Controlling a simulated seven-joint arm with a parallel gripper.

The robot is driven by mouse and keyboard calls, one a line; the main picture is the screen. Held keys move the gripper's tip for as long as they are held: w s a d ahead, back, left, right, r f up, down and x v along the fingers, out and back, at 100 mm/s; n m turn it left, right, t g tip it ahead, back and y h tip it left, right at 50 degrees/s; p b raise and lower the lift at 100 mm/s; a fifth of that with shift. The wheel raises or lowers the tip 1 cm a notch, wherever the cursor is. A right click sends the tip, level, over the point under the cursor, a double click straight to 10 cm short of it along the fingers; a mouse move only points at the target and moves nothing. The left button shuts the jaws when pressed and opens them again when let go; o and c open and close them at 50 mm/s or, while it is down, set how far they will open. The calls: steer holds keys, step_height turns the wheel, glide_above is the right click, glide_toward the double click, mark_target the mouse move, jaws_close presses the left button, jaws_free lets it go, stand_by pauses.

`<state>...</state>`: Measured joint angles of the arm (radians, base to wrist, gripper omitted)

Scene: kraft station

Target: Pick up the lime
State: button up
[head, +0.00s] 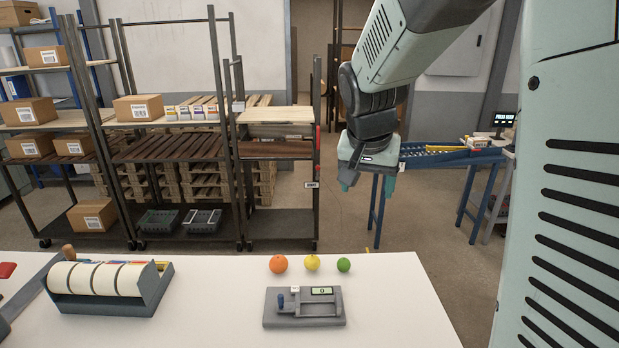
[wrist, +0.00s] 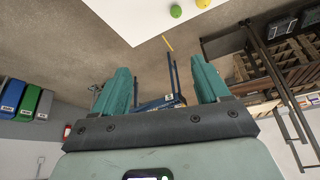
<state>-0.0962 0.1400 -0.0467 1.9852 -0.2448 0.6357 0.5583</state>
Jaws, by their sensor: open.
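The lime (head: 344,265) is a small green ball on the white table (head: 400,300), near its back edge at the right end of a row of three fruits. It also shows in the wrist view (wrist: 176,11) at the top, by the table edge. My gripper (head: 366,186) hangs above and beyond the table's back edge, apart from the lime. In the wrist view its two teal fingers (wrist: 163,82) stand wide apart with nothing between them.
A yellow lemon (head: 312,262) sits just left of the lime, then an orange (head: 278,264). A grey device with a small display (head: 304,310) lies in front of them. A tape dispenser (head: 108,285) stands at the left. The table's right part is clear.

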steer(key=w+f+m, duration=0.1)
steer(key=w+f, duration=0.9)
steer(key=f, duration=0.2)
steer(key=m, duration=0.2)
glide_above(343, 261)
steer(key=s, duration=0.2)
step_height(343, 261, down, 19)
steer(key=shift+g+h, duration=0.4)
steer(key=shift+a+x, duration=0.2)
steer(key=shift+x, duration=0.8)
steer(key=shift+a+x, duration=0.2)
steer(key=shift+x, duration=0.85)
steer(key=shift+a+x, duration=0.25)
steer(key=shift+x, duration=0.75)
steer(key=shift+d+f, duration=0.1)
steer(key=shift+f, duration=0.05)
